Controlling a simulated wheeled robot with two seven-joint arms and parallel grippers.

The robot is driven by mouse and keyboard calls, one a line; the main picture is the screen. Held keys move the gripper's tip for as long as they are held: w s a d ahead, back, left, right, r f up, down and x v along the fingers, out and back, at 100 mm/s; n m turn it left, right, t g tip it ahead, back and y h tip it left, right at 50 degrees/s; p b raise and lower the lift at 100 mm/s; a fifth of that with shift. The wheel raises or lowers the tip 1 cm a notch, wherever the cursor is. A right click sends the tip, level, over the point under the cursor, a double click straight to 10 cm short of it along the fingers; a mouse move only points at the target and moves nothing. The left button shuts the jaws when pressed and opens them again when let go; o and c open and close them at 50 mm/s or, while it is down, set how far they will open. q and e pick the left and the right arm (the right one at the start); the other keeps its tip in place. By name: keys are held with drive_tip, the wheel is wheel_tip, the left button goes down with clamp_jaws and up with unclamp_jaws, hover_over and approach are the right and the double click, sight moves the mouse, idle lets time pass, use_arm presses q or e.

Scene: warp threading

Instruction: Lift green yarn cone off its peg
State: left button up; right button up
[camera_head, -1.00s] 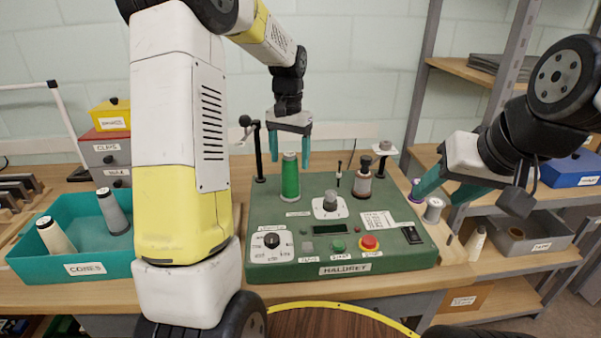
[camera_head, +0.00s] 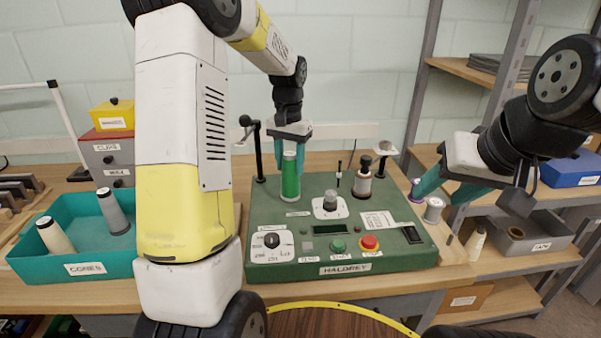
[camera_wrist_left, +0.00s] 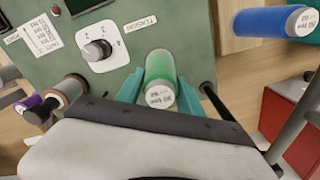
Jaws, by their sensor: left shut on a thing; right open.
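The green yarn cone (camera_head: 290,180) stands upright at the back left of the green machine panel (camera_head: 330,258). It also shows in the left wrist view (camera_wrist_left: 161,72), with its pale labelled top facing the camera. My left gripper (camera_head: 290,162) points down over the cone, its teal fingers on either side of it, shut on it. The cone still stands at the panel, and its peg is hidden inside it. My right gripper (camera_head: 448,188) is open at the right, near a purple spool (camera_head: 415,186) and a white spool (camera_head: 434,210).
A teal bin (camera_head: 85,268) with a cream cone and a grey cone stands at the left. A brown spool (camera_head: 363,185) and black posts stand on the panel's back. In the left wrist view, a blue cone (camera_wrist_left: 268,22) and a red box (camera_wrist_left: 290,118) lie beyond the panel.

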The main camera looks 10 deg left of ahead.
use_arm(q)
wheel_tip(320, 180, up, 10)
idle(1.2)
